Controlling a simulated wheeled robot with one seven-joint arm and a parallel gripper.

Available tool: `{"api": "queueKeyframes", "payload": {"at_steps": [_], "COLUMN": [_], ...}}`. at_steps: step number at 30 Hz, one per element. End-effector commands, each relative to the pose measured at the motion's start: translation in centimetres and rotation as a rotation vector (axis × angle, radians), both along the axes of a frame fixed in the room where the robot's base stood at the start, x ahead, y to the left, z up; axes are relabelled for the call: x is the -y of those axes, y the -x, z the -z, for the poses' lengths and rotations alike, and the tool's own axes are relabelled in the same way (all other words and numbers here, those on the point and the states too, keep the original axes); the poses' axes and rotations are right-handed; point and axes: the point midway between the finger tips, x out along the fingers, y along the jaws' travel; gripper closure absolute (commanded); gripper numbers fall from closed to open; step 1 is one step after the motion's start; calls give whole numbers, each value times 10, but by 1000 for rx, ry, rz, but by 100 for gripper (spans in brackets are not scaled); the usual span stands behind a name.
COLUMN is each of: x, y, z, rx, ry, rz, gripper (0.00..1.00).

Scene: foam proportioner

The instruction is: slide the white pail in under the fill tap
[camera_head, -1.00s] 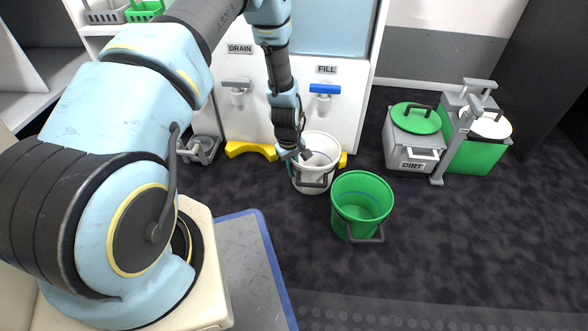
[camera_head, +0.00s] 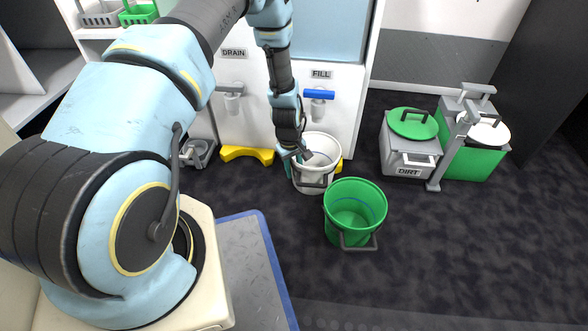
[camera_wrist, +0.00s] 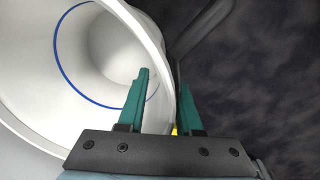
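The white pail (camera_head: 326,146) stands upright on the floor in front of the white panel, below the blue-levered fill tap (camera_head: 319,95) in the head view. I cannot tell whether its mouth is squarely under the spout. My gripper (camera_head: 289,165) is at the pail's left near rim. In the wrist view, one teal finger of my gripper (camera_wrist: 163,95) is over the inside of the white pail (camera_wrist: 95,105) and the other is outside. The rim passes between them with a visible gap, so they look open around it. The pail's far outer side is hidden.
A green bucket (camera_head: 355,212) stands close in front of the pail. Yellow floor pieces (camera_head: 246,154) lie along the panel's foot, one partly behind the pail. The drain tap (camera_head: 232,98) is to the left. A grey DIRT bin (camera_head: 408,158) stands right. Floor at the lower right is clear.

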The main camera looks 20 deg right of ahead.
Motion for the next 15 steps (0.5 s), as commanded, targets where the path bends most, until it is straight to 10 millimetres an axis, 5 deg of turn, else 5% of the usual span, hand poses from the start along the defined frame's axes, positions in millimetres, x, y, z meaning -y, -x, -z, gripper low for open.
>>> {"api": "queueKeyframes", "payload": {"at_steps": [10, 15], "x": [0, -2], "y": [0, 0], "z": [-2, -24], "rx": [0, 1], "ry": [0, 1], "rz": [0, 0], "gripper": [57, 57]}}
